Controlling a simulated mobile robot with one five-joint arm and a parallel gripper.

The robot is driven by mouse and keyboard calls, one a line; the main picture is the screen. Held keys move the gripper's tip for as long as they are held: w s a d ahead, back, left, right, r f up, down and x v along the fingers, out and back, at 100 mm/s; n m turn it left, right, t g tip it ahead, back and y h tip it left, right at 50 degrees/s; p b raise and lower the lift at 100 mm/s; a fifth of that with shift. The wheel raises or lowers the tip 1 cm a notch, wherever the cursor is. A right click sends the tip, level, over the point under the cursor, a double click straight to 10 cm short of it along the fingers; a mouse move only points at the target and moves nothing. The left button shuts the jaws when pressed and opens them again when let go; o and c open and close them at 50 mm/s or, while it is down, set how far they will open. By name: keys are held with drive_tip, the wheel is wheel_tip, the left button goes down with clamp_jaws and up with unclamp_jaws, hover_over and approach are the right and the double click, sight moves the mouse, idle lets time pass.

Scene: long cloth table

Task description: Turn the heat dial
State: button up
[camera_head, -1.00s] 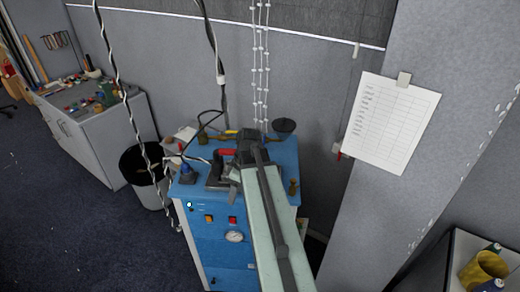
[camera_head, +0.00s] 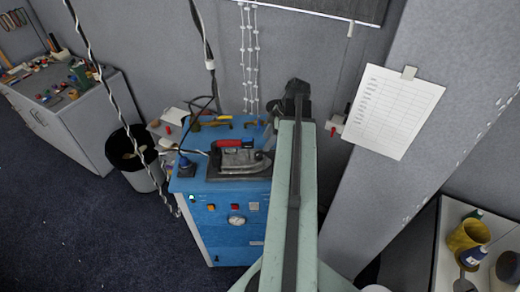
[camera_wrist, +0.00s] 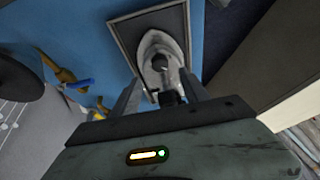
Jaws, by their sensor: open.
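An iron (camera_head: 238,158) with a red handle rests on a dark tray (camera_head: 222,175) on top of a blue cabinet (camera_head: 190,183). The iron's grey body (camera_wrist: 150,45) also shows in the wrist view, with a dark round knob (camera_wrist: 160,62) on it; I cannot tell for sure that this is the heat dial. A round white gauge (camera_head: 237,221) is on the cabinet's front. My gripper (camera_wrist: 160,90) is open, its fingers pointing towards the iron. In the head view my gripper (camera_head: 292,93) is at the cabinet's back right, apart from the iron.
Cables hang in front of the cabinet's left side. A black bin (camera_head: 132,155) and a grey workbench (camera_head: 85,125) stand left. A grey pillar with a paper sheet (camera_head: 393,112) is close on the right. Small tools lie at the cabinet's back edge.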

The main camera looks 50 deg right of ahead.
sight(260, 154)
drive_tip(key=b+x, duration=0.6)
drive_tip(key=x, duration=0.1)
drive_tip(key=shift+f+b, duration=0.3)
drive_tip(key=shift+f, duration=0.05)
drive_tip(key=shift+r, duration=0.1)
drive_tip(key=shift+c, duration=0.3)
clamp_jaws()
drive_tip(key=m, duration=0.2)
drive_tip(key=shift+s+a+m+t+h, duration=0.2)
drive_tip(key=shift+a+m+t+h, duration=0.1)
drive_tip(key=shift+h, duration=0.1)
drive_tip(key=shift+d+m+h, duration=0.15)
drive_tip(key=shift+m+h, duration=0.35)
drive_tip(key=shift+m, duration=0.6)
